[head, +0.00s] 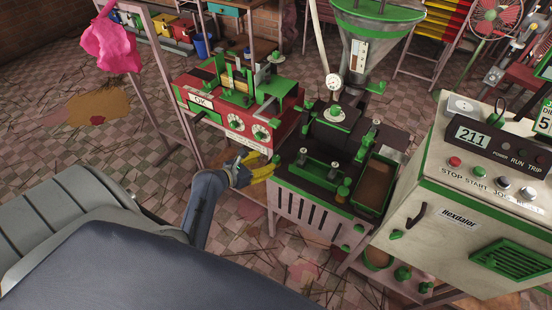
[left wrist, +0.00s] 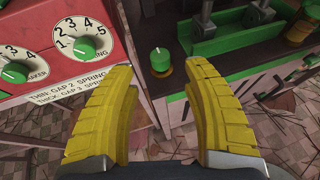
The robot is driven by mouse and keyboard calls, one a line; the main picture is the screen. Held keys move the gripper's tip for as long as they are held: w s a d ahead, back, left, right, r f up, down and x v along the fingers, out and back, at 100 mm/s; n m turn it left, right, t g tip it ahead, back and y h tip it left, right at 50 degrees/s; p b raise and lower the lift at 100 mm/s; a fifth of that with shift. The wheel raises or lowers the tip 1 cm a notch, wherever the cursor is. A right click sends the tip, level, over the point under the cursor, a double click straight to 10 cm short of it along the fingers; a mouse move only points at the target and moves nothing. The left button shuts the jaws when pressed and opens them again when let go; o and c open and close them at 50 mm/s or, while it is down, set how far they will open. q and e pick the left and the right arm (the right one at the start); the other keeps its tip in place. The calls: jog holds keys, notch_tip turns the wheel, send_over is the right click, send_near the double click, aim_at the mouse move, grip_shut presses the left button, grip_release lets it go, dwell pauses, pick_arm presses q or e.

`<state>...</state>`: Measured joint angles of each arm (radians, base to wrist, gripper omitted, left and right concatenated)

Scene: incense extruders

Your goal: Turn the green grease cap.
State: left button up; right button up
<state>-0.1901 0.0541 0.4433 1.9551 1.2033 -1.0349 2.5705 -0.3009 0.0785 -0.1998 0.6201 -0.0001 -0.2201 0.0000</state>
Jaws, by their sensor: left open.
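A small round green cap (head: 276,158), likely the grease cap, sits at the near left corner of the dark-topped extruder. In the left wrist view the green cap (left wrist: 160,61) has a pale pointer line on top and stands upright on a short brass-coloured base. My left gripper (head: 267,167), with yellow fingers, is just left of that corner. Its fingers (left wrist: 153,75) are spread wide and empty, and the cap shows beyond the gap between their tips. I see no contact with the cap. My right gripper is in neither view.
A red machine (head: 243,120) with two numbered dials stands close to the left. The extruder's green-edged tray (head: 315,172) and upright posts are right of the cap. Another green-topped brass fitting (head: 343,190) stands farther right. A cream control cabinet (head: 440,190) fills the right side.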

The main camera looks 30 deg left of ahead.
aim_at(274, 160)
pick_arm(q)
jog(key=shift+x, duration=3.5)
grip_shut()
